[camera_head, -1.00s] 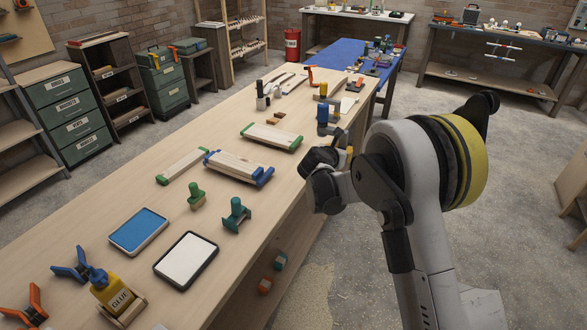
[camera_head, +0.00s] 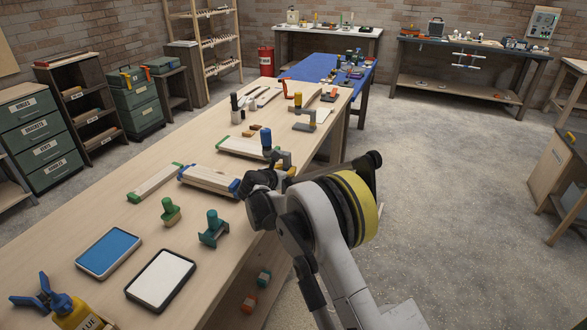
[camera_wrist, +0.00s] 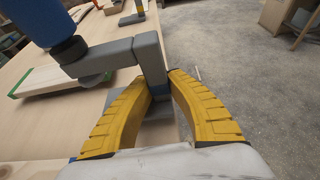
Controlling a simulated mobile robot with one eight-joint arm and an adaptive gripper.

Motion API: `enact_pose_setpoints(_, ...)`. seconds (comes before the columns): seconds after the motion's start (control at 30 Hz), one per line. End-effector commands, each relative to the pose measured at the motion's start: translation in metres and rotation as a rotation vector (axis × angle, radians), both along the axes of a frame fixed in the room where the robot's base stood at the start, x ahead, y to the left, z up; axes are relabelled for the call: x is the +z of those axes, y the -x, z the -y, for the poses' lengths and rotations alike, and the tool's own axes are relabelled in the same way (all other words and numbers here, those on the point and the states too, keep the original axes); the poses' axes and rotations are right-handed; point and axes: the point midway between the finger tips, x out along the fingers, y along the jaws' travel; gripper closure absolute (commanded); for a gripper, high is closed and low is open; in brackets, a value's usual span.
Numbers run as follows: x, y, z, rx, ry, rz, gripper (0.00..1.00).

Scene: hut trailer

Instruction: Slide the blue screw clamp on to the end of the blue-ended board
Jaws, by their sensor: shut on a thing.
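My gripper (camera_wrist: 160,82) is shut on the grey frame of the blue screw clamp (camera_wrist: 149,58), its yellow fingers on either side of the upright bar. The clamp's blue handle (camera_head: 267,140) stands up in the head view, above the table's right edge. The blue-ended board (camera_head: 208,180) lies on the table just left of my gripper, its right blue end close to my wrist. The clamp appears apart from it and higher, though my arm partly hides the gap. In the wrist view I cannot clearly make out this board.
A green-ended board (camera_head: 240,147) lies behind, and a narrow green-ended board (camera_head: 155,182) lies to the left. A small green clamp (camera_head: 170,211) and a teal clamp (camera_head: 213,229) stand in front. A yellow-handled clamp (camera_head: 298,101) stands farther back. Open floor lies right.

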Motion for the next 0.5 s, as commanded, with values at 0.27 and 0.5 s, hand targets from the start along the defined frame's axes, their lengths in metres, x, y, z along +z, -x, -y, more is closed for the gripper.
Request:
enact_pose_setpoints(0.27, -0.017, 0.000, 0.000, 0.001, 0.000, 0.001, 1.00)
enact_pose_setpoints(0.5, -0.017, 0.000, 0.000, 0.001, 0.001, 0.001, 1.00)
